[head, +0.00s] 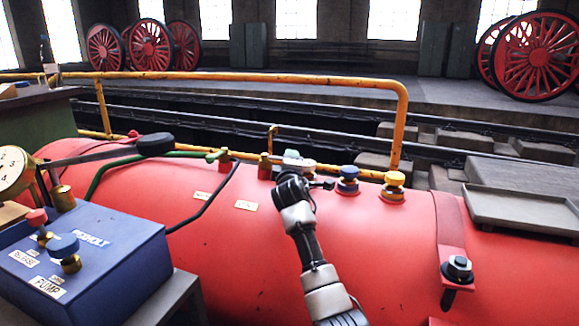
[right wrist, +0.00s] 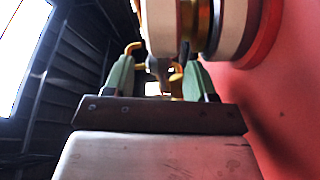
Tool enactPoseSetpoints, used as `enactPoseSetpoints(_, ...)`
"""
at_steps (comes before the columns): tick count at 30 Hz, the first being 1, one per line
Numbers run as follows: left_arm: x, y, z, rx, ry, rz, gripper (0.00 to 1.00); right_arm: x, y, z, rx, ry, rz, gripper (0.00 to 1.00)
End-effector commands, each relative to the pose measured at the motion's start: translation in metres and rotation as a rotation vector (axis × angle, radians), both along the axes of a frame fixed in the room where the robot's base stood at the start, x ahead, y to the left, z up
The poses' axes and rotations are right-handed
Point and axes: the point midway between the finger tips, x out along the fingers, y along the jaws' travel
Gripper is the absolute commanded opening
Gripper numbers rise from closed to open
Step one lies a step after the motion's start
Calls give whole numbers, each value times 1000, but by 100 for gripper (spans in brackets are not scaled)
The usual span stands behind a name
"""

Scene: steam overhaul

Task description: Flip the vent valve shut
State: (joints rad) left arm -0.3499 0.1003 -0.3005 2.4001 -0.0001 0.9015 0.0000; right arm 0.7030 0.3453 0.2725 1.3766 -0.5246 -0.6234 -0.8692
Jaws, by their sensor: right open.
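A brass valve fitting (head: 265,166) stands on top of the red boiler behind a small label (head: 245,205) that seems to read VENT. A short yellow upright (head: 272,138) rises just behind the fitting; I cannot tell whether it is its lever. My right gripper (head: 296,160) is just right of the fitting, low over the boiler top. In the right wrist view its green fingers (right wrist: 160,76) stand apart, open, with small brass and yellow parts showing between or beyond them. Contact cannot be told. My left gripper is not in view.
A second brass valve (head: 225,158) stands to the left. A blue-capped knob (head: 348,180) and a yellow-capped knob (head: 393,187) stand to the right. A yellow handrail (head: 250,77) runs behind. A blue pump box (head: 85,260) is front left; a grey tray (head: 520,208) is right.

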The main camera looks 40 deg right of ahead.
Motion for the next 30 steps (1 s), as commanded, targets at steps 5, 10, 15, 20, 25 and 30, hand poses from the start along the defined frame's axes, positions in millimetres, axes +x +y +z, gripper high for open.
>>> enactPoseSetpoints(5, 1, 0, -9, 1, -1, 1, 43, 16, -14, 0, 0, -1, 0, 56)
enactPoseSetpoints(10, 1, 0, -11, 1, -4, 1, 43, 23, -20, 1, 0, 0, 0, 56)
enactPoseSetpoints(15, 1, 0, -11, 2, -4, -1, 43, 24, -21, 2, -1, -1, 1, 56)
enactPoseSetpoints(20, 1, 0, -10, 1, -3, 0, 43, 24, -21, 2, -1, -1, 1, 55)
enactPoseSetpoints(25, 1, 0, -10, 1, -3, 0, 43, 24, -21, 1, -1, -1, 1, 29)
enactPoseSetpoints(30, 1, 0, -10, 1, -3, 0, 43, 24, -21, 1, 0, 0, 1, 3)
